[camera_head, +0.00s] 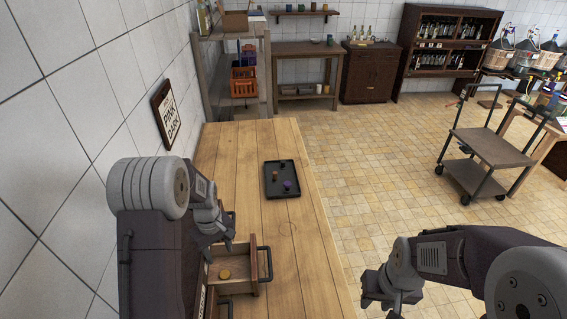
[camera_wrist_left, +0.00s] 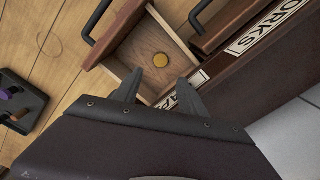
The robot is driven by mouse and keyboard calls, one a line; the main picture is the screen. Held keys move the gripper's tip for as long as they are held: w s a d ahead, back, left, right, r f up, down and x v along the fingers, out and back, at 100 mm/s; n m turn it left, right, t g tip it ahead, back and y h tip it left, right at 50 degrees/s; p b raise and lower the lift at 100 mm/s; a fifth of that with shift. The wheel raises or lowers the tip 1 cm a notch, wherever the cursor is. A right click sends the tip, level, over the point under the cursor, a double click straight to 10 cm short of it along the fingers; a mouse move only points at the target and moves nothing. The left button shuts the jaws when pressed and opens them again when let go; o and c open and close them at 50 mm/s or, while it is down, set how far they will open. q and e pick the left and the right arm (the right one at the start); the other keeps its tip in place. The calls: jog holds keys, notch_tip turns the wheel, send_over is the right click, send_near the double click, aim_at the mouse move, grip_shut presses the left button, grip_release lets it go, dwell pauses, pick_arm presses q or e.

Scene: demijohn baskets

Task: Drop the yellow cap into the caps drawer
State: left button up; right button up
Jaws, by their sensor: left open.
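The yellow cap (camera_head: 224,275) lies flat inside a pulled-out wooden drawer (camera_head: 243,253) at the near left of the table. In the left wrist view the yellow cap (camera_wrist_left: 160,60) rests on the drawer's bare floor, apart from my fingers. My left gripper (camera_head: 217,229) is open and empty above the drawer; its two fingers (camera_wrist_left: 157,92) point towards the drawer in the left wrist view. The label beside this drawer is mostly hidden by the fingers. My right gripper (camera_head: 383,293) hangs at the lower right, off the table, its jaw state unclear.
A black tray (camera_head: 269,191) with several small corks or caps, one purple, stands further along the wooden table (camera_head: 237,150). Another drawer (camera_wrist_left: 228,22) beside a "CORKS" label shows in the left wrist view. A trolley (camera_head: 490,148) stands at right. The floor between is clear.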

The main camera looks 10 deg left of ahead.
pick_arm(q)
notch_tip(320, 180, up, 9)
jog(key=b, duration=0.1)
dwell(0.4)
